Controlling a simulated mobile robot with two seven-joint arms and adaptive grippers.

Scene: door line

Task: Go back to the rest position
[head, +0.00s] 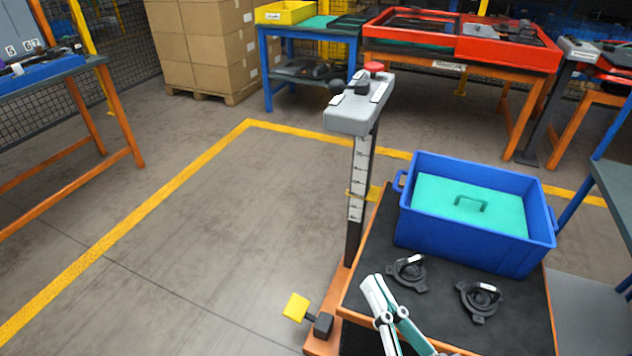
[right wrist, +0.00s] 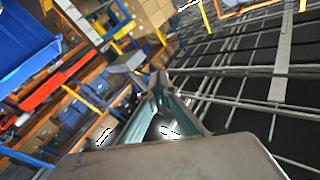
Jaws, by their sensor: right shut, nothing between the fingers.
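My right gripper (head: 376,290) shows at the bottom of the head view, over the front left corner of the black-topped cart. Its white and teal fingers point up and to the left in the picture. In the right wrist view its fingers (right wrist: 156,92) come together at the tips, shut, with nothing between them. My left gripper is in neither view.
The cart's black top (head: 437,313) holds a blue crate (head: 478,256) with a teal lid inside and two dark round parts (head: 408,272). A grey control post (head: 358,116) stands at its left. Open floor (head: 215,245) lies further left.

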